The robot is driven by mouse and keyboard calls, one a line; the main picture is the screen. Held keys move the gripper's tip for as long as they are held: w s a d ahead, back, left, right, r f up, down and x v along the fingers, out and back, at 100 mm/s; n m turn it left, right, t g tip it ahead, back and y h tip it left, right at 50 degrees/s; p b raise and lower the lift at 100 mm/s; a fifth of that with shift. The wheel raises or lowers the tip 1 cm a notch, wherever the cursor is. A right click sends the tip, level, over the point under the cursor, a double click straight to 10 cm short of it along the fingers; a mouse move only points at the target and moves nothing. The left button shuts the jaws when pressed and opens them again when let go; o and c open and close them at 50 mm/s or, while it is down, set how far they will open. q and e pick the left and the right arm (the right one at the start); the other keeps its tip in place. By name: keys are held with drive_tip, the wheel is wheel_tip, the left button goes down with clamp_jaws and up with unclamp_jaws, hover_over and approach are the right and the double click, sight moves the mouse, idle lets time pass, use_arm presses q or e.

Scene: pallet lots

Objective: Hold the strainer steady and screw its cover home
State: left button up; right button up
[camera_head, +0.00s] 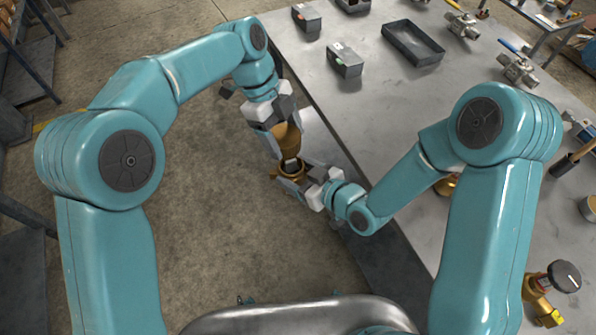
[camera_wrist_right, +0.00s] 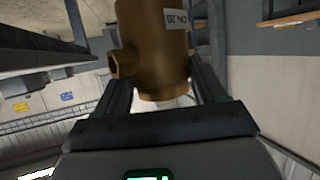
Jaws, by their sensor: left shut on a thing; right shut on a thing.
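The strainer (camera_head: 290,174) is a brass body in front of the bench's near edge. In the right wrist view the strainer (camera_wrist_right: 154,45) shows a DN 20 label and a side port, between the fingers of my right gripper (camera_wrist_right: 162,85). My right gripper (camera_head: 293,180) is shut on it near its upper end. The brass cover (camera_head: 287,137) is just above the strainer's mouth, with my left gripper (camera_head: 280,128) shut on it from above. A grey part shows between cover and strainer; I cannot tell whether the threads touch.
The metal bench (camera_head: 385,115) lies to the right. It carries a dark tray (camera_head: 412,43), small grey bins (camera_head: 345,60), valves (camera_head: 517,67) and a brass fitting with a dark round top (camera_head: 550,290). The concrete floor (camera_head: 225,220) below the grippers is clear.

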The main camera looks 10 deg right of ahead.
sight(291, 161)
use_arm(q)
drive_tip(key=shift+s+d+f, duration=0.2)
drive_tip(key=shift+d+f, duration=0.1)
drive_tip(key=shift+d, duration=0.1)
drive_tip(key=shift+s+d, duration=0.15)
drive_tip(key=shift+d, duration=0.05)
drive_tip(key=shift+f, duration=1.95)
drive_tip(key=shift+f, duration=0.85)
drive_tip(key=shift+f, duration=0.8)
drive_tip(key=o, duration=1.1)
drive_tip(key=shift+a, duration=0.1)
